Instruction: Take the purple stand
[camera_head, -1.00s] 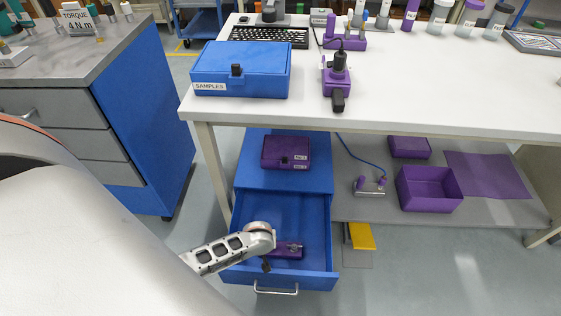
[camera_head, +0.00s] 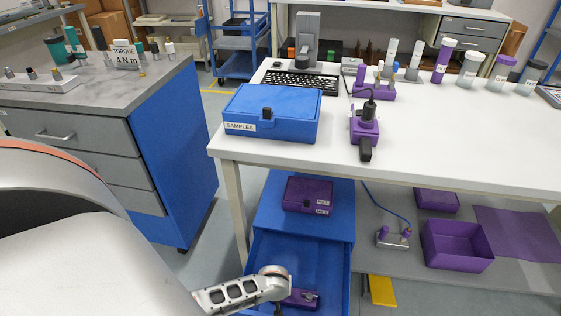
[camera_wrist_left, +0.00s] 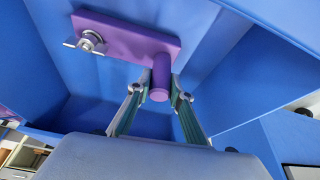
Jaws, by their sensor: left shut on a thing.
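The purple stand (camera_head: 303,299) is a flat block with a short round peg and a metal wing-nut fitting. It is inside the open blue drawer (camera_head: 336,290) below the table. In the left wrist view, the stand (camera_wrist_left: 118,36) shows close up, with its peg (camera_wrist_left: 160,80) between the two fingers. My left gripper (camera_wrist_left: 160,92) is shut on that peg. In the head view my left wrist reaches over the drawer, and its fingers are mostly hidden. I cannot tell whether the stand touches the drawer floor. My right gripper is not in view.
A purple box (camera_head: 307,195) sits on the drawer cabinet. The white table (camera_head: 430,150) overhangs behind, with a blue samples case (camera_head: 272,113). A purple open bin (camera_head: 457,246) stands on the lower shelf at right.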

